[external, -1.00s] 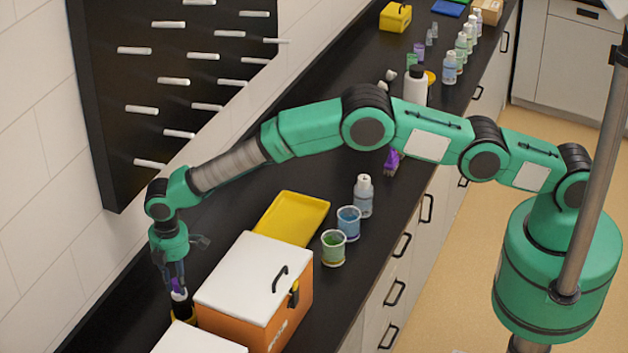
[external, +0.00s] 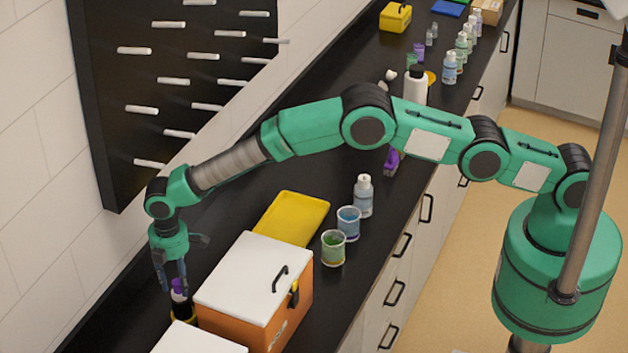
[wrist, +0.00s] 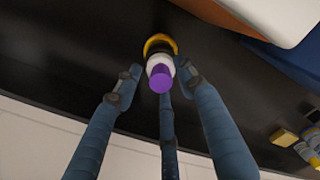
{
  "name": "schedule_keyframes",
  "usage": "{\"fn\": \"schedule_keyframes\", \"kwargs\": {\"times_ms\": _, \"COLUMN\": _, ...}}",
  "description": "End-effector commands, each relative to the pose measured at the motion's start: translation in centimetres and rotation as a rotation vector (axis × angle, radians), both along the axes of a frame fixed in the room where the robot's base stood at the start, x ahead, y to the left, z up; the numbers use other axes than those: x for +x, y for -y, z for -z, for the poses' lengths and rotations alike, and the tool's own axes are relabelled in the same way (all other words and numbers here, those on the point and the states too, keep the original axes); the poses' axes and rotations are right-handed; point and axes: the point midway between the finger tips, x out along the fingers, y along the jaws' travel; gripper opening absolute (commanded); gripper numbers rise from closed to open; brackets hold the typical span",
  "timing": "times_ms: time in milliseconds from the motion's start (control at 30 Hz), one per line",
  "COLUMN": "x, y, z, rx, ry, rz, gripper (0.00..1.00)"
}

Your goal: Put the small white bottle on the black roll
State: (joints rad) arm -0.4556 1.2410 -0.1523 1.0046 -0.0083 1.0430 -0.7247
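The small white bottle (external: 179,296) with a purple cap stands roughly upright at the lower left, and it also shows in the wrist view (wrist: 160,64). A black roll (external: 184,307) is directly under the bottle, with a yellow ring-like part around or below it; the bottle appears to rest on the roll. My gripper (external: 172,283) is just above, its fingers spread on either side of the cap. In the wrist view my gripper (wrist: 150,77) is open, with visible gaps between the fingers and the bottle. The roll is mostly hidden by the bottle.
An orange box (external: 285,310) with a white lid stands close to the right of the bottle. A yellow tray (external: 292,218), green cup (external: 333,248), blue cup (external: 348,222) and clear bottle (external: 363,197) are farther back. The pegboard (external: 140,100) wall is at left.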

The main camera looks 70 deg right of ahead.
Motion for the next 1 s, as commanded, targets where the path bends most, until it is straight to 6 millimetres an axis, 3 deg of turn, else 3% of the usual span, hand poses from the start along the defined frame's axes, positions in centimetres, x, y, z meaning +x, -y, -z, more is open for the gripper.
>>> {"fn": "schedule_keyframes", "kwargs": {"times_ms": 267, "x": 0.0, "y": 0.0, "z": -3.2, "rx": 0.001, "ry": 0.002, "rz": 0.000, "gripper": 0.40}}
{"fn": "schedule_keyframes", "kwargs": {"times_ms": 600, "x": 0.0, "y": -0.1, "z": -8.9, "rx": 0.001, "ry": 0.003, "rz": 0.000, "gripper": 0.40}}
{"fn": "schedule_keyframes", "kwargs": {"times_ms": 800, "x": -0.1, "y": -0.1, "z": -10.8, "rx": 0.001, "ry": 0.001, "rz": 0.000, "gripper": 0.40}}
{"fn": "schedule_keyframes", "kwargs": {"times_ms": 1000, "x": -0.1, "y": -0.1, "z": -11.6, "rx": 0.001, "ry": 0.001, "rz": 0.000, "gripper": 0.40}}
